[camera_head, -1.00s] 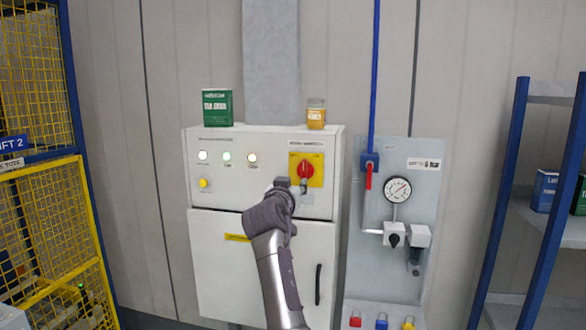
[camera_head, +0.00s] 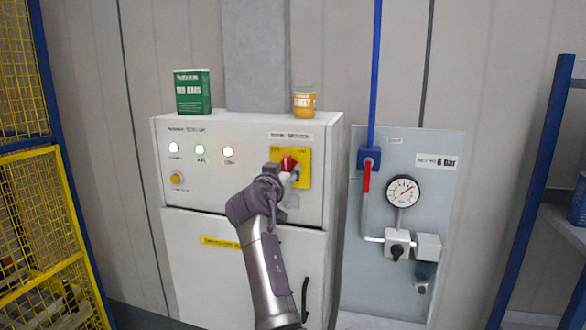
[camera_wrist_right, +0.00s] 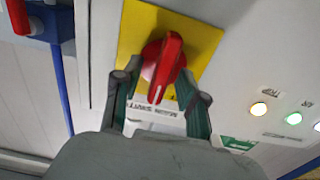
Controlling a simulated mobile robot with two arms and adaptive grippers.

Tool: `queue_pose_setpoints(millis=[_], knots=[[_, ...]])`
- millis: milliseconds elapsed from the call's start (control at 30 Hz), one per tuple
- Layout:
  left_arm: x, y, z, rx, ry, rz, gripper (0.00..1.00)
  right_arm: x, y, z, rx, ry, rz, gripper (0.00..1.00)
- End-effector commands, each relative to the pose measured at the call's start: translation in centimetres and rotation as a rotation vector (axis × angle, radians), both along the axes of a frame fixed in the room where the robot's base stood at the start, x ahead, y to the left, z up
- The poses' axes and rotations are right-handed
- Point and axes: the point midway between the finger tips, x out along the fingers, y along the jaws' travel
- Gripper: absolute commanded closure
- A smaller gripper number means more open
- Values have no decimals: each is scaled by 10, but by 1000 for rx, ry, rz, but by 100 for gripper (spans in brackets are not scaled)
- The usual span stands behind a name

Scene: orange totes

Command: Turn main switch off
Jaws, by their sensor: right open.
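The main switch is a red rotary knob (camera_head: 289,163) on a yellow plate (camera_head: 304,170), on the front of a white control cabinet (camera_head: 240,190). My right gripper (camera_head: 284,174) is at the knob in the head view and hides part of it and of the plate. In the right wrist view the red knob (camera_wrist_right: 163,62) stands between the two fingers of the open right gripper (camera_wrist_right: 160,84). The knob's handle points toward the gripper, slightly tilted. I cannot tell whether a finger touches it. My left gripper is not in view.
Lit indicator lamps (camera_head: 199,150) and a yellow button (camera_head: 177,178) are left of the switch. A green box (camera_head: 192,92) and a yellow jar (camera_head: 304,102) stand on the cabinet. A gauge panel (camera_head: 390,275) with a red valve handle (camera_head: 366,178) is at right.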

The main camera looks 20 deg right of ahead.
Motion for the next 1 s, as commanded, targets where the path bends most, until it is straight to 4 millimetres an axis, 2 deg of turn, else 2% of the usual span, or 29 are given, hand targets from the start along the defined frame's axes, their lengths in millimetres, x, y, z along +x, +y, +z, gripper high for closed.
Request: queue_pose_setpoints(millis=[300, 500, 567, 1000], knots=[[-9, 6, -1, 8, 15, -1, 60, 0, 1, 0, -1, -1, 0, 58], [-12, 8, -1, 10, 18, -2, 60, 0, 1, 0, 0, 0, 0, 92], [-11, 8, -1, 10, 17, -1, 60, 0, 1, 0, 0, 0, 0, 100], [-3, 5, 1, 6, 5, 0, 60, 0, 2, 0, -46, 30, 0, 100]])
